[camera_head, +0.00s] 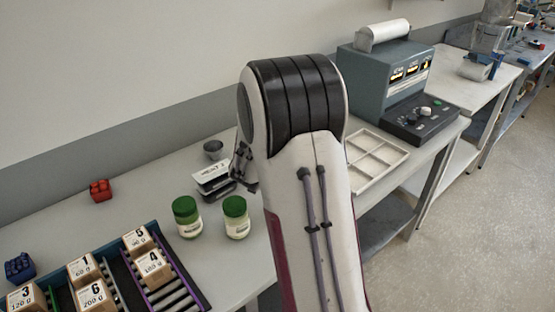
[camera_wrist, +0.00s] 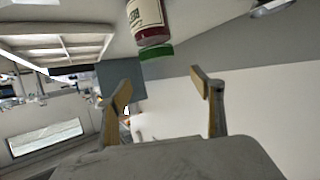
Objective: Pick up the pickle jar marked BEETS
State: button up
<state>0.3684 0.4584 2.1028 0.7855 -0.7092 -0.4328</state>
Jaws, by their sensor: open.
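A jar with dark red contents, a pale label and a green lid (camera_wrist: 148,25) shows upside down at the top of the wrist view. Its label is only partly legible and seems to read BEE. My gripper (camera_wrist: 163,90) is open and empty, its two fingers apart, with the jar beyond them and not between them. In the head view my arm hides this jar and most of my gripper. Two other green-lidded jars with pale contents, a left one (camera_head: 187,218) and a right one (camera_head: 236,218), stand upright on the table left of my arm; their labels are unreadable.
A white compartment tray (camera_head: 378,164) lies right of my arm, before a grey-green machine (camera_head: 385,75). Numbered boxes (camera_head: 153,266) sit on a roller rack at front left.

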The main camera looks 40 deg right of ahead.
jog(key=shift+f, duration=2.75)
jog(key=shift+f, duration=0.5)
jog(key=shift+x, duration=2.5)
jog(key=c, duration=1.6)
